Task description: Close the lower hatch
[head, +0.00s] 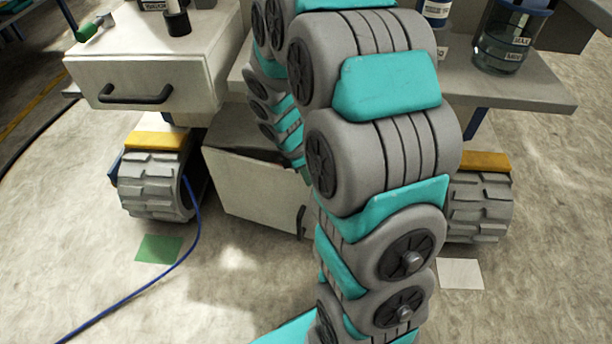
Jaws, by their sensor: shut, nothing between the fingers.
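The lower hatch (255,192) is a pale panel on the front of a low cabinet under the bench, left of centre. Its dark upright handle (301,222) is near its right edge, partly beside my arm. A dark gap shows along the panel's top edge, wider toward the right, so the hatch looks ajar. My grey and teal arm rises in front, bends over at the top and comes down behind itself toward the hatch's upper right. My gripper is hidden behind the arm, so I cannot see whether it touches the hatch.
Above left, a drawer (150,75) with a dark handle juts out. A bench top (540,88) holds a jar (508,38) at right. Chunky wheels (155,185) flank the cabinet. A blue cable (150,283) crosses the floor at left. Floor before the hatch is mostly clear.

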